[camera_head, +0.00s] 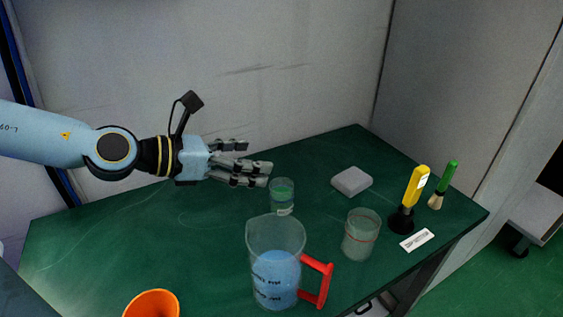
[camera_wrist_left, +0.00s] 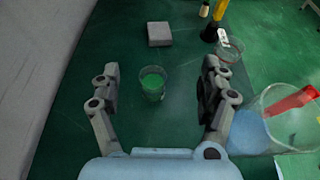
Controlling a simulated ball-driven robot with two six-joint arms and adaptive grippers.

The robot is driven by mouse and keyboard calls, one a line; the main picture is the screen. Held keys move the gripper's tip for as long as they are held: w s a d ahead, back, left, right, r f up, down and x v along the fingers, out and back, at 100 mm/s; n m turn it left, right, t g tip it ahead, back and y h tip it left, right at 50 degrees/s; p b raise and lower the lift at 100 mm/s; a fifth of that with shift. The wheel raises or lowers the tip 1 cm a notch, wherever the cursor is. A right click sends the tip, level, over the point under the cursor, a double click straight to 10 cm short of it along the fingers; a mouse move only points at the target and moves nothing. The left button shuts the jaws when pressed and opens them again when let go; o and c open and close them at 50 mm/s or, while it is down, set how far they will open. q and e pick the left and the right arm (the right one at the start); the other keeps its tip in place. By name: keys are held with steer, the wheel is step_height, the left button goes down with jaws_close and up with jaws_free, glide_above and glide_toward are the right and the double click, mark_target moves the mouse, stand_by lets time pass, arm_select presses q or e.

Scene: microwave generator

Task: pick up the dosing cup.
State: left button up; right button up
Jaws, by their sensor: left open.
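The dosing cup appears to be the small clear cup with green in it (camera_head: 282,197), standing upright on the green table behind the large jug. My left gripper (camera_head: 257,160) is open and empty, just behind and to the left of the cup, with its fingers pointing right and a little above it. In the left wrist view the cup (camera_wrist_left: 152,85) shows between the two spread fingers (camera_wrist_left: 160,70), apart from both. My right gripper is not in view.
A large jug with blue liquid and a red handle (camera_head: 276,275) stands in front of the cup. A clear beaker with a red line (camera_head: 361,236), a grey block (camera_head: 352,181), and yellow (camera_head: 416,187) and green (camera_head: 448,178) handled tools stand right. An orange cup (camera_head: 152,303) is front left.

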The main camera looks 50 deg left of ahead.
arm_select(q)
steer(key=b, duration=0.8)
glide_toward(272, 197)
steer(key=x, duration=0.4)
steer(key=shift+w+r, duration=0.3)
steer(key=shift+f, duration=0.4)
steer(key=shift+w+a+p, duration=0.1)
steer(key=shift+w+p, duration=0.35)
steer(key=shift+w, duration=0.1)
steer(key=p+x, duration=0.2)
steer(key=x, duration=0.1)
steer(key=shift+w+d+f, duration=0.15)
steer(key=shift+w+d, duration=0.15)
steer(key=shift+w+d+f, duration=0.2)
steer(key=shift+w+f, duration=0.1)
steer(key=shift+w, duration=0.05)
steer(key=x, duration=0.5)
steer(key=shift+w+a+f, duration=0.1)
steer(key=shift+a, duration=0.15)
steer(key=shift+c, duration=0.4)
steer(key=c, duration=1.3)
